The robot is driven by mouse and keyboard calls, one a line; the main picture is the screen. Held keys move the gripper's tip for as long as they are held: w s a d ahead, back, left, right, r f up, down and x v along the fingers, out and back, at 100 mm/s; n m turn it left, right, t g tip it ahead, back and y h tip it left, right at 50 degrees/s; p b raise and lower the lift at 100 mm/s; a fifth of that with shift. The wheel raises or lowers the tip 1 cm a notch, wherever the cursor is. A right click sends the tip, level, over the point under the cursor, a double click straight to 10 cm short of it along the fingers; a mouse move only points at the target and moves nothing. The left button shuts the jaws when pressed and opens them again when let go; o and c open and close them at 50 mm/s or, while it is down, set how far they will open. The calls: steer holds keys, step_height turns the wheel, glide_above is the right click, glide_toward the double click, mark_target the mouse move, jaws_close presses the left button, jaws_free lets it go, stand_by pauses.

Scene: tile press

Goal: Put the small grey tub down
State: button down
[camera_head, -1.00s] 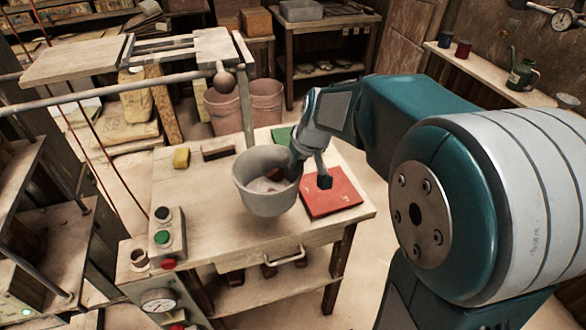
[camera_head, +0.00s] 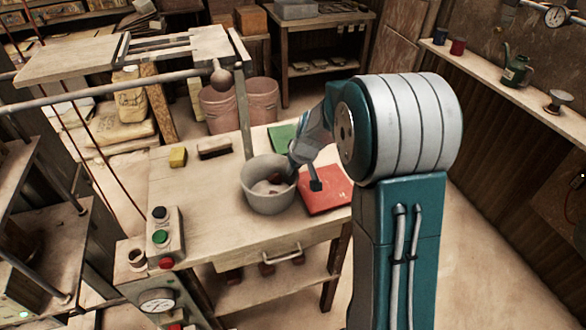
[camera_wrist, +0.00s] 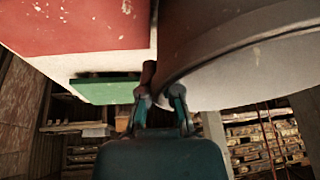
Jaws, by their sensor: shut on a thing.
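The small grey tub (camera_head: 268,198) is upright over the right half of the wooden workbench, left of the red tile. Something reddish shows inside it. My gripper (camera_head: 294,163) is shut on the tub's right rim. In the wrist view the tub (camera_wrist: 245,70) fills the upper right, and my gripper's fingers (camera_wrist: 160,103) pinch its edge. The tub's base looks very near the bench top; I cannot tell whether it touches.
The red tile (camera_head: 328,196) and a green tile (camera_head: 283,136) lie close to the tub. A yellow sponge (camera_head: 178,157), a brush (camera_head: 215,149) and a button box (camera_head: 163,236) stand on the left. Bare bench top (camera_head: 205,205) lies left of the tub. A post rises behind it.

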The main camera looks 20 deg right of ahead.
steer(key=shift+a, duration=0.1)
steer(key=c, duration=1.1)
jaws_free()
steer(key=shift+f, duration=0.1)
steer(key=o, duration=0.3)
